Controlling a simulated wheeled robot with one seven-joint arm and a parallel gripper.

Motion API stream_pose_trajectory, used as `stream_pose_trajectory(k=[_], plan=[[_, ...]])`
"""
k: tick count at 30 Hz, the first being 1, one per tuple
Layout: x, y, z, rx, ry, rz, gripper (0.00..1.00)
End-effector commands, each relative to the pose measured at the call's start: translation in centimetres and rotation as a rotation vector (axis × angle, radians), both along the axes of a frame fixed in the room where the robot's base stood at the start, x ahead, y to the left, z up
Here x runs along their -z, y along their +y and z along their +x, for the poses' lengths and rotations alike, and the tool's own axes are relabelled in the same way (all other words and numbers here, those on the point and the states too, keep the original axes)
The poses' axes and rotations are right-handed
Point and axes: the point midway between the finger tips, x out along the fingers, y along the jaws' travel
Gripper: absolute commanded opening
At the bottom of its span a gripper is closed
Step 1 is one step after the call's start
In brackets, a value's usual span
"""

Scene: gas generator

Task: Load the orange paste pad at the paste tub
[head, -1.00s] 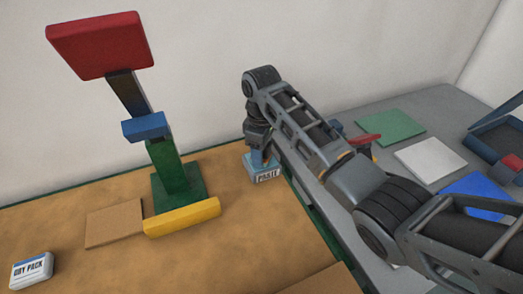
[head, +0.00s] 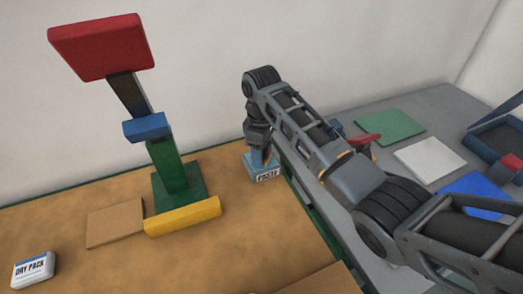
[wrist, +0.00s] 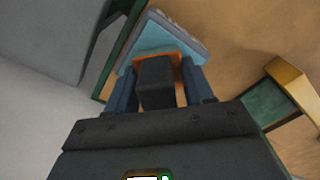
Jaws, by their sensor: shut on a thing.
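The blue paste tub (head: 266,176), labelled PASTE, stands near the right edge of the tan bench top. My gripper (head: 258,155) points down right over it. In the wrist view my gripper (wrist: 160,90) has its two blue fingers closed on a dark block-shaped grip. An orange edge of the paste pad (wrist: 178,65) shows around the far end of this grip. The light-blue tub (wrist: 150,50) lies directly beyond the pad. The pad's underside is hidden, and I cannot tell whether it touches the paste.
A green post stand (head: 180,185) with a red slab (head: 103,47) on top stands left of the tub. A yellow bar (head: 183,216) lies before it. A white DRY PACK box (head: 33,270) sits front left. A grey table (head: 430,110) with coloured mats is at right.

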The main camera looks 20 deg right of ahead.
Motion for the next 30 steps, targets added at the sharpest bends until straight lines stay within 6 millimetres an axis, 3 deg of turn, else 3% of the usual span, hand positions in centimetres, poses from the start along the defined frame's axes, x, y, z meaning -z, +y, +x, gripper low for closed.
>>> stream_pose_trajectory(k=[8,30], plan=[[-0.2,0.0,-0.1,0.000,0.004,0.000,0.28],[-5.4,0.0,0.0,-0.001,0.000,0.000,0.28]])
